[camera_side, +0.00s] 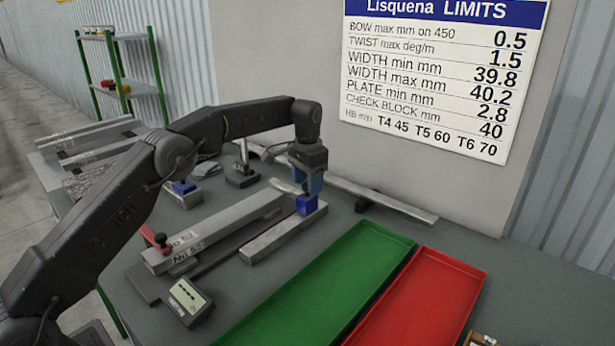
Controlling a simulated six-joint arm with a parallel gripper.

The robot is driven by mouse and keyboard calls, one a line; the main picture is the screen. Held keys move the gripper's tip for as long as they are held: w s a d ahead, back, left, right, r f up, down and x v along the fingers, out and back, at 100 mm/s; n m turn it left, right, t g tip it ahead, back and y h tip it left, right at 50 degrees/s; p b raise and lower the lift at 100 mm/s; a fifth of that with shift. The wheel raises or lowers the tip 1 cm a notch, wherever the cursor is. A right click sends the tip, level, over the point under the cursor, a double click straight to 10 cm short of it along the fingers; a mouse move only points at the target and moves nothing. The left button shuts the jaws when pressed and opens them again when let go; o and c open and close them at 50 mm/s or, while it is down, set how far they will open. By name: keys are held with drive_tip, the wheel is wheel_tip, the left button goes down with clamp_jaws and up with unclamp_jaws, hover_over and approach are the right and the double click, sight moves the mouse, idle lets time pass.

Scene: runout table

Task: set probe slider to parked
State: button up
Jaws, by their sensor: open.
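My gripper (313,187) points down over the far end of a pale metal bar (282,233), right of the middle of the bench. Its jaws are open, just above or around a small blue block (306,206) at that bar's end; I cannot tell whether they touch it. No part is clearly labelled as the probe slider.
A green tray (225,338) and a red tray (477,300) lie at the front right. A long strip (400,205) lies along the wall. A dark stand (242,176) and another blue-topped fixture (184,190) stand behind the bars. A limits sign (435,75) hangs above.

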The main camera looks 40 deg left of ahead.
wheel_tip(320, 180, up, 6)
drive_tip(key=shift+r, duration=0.7)
drive_tip(key=shift+r, duration=0.1)
